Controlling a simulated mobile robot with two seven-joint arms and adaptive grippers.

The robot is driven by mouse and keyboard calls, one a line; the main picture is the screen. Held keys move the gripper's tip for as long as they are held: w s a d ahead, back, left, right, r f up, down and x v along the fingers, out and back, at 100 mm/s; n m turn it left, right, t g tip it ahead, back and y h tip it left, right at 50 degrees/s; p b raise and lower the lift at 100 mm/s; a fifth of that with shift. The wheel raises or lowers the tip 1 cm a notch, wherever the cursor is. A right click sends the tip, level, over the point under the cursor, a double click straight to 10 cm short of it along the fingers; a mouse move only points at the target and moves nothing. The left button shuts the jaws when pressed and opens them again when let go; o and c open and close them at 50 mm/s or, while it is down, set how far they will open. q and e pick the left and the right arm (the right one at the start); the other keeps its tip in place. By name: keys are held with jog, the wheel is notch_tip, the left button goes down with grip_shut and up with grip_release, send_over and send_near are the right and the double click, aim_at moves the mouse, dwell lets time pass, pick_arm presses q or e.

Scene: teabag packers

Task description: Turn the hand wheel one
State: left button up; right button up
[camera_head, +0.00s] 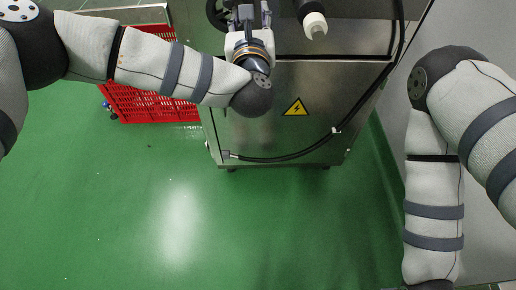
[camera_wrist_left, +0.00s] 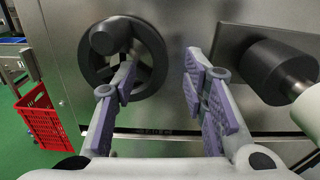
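The black hand wheel (camera_wrist_left: 153,48) is on the steel machine's front in the left wrist view, with a round knob handle (camera_wrist_left: 108,37) at its upper left. In the head view only part of the dark wheel (camera_head: 212,14) shows at the top edge, left of my left gripper (camera_head: 248,12). In the left wrist view my left gripper (camera_wrist_left: 160,72) is open, with nothing between its purple-padded fingers.
A black cylinder with a white end (camera_head: 314,25) sticks out of the machine (camera_head: 240,135), right of my left gripper. A black cable (camera_head: 300,152) runs along the machine's front. A red basket (camera_head: 150,106) stands to the left. The green floor in front is clear.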

pick_arm(q)
jog(key=s, duration=0.9)
jog(key=s+f+m+g+h+b, duration=0.1)
jog(key=s+f+m+g, duration=0.2)
jog(key=f, duration=0.6)
jog(key=s+f+m+g+h, duration=0.2)
jog(key=s+f+m+g, duration=0.1)
jog(key=s+f+m, duration=0.5)
jog(key=s+f+m+g+h+b, duration=0.1)
jog(key=s+f+m, duration=0.4)
jog(key=f, duration=0.5)
jog(key=shift+s+d+m+g+h+b, duration=0.3)
jog(key=shift+s+d+m+g+h, duration=0.15)
jog(key=shift+m+g, duration=0.45)
pick_arm(e)
jog(key=shift+s+f+g, duration=0.5)
jog(key=shift+s+f, duration=0.75)
jog(key=shift+f, duration=0.1)
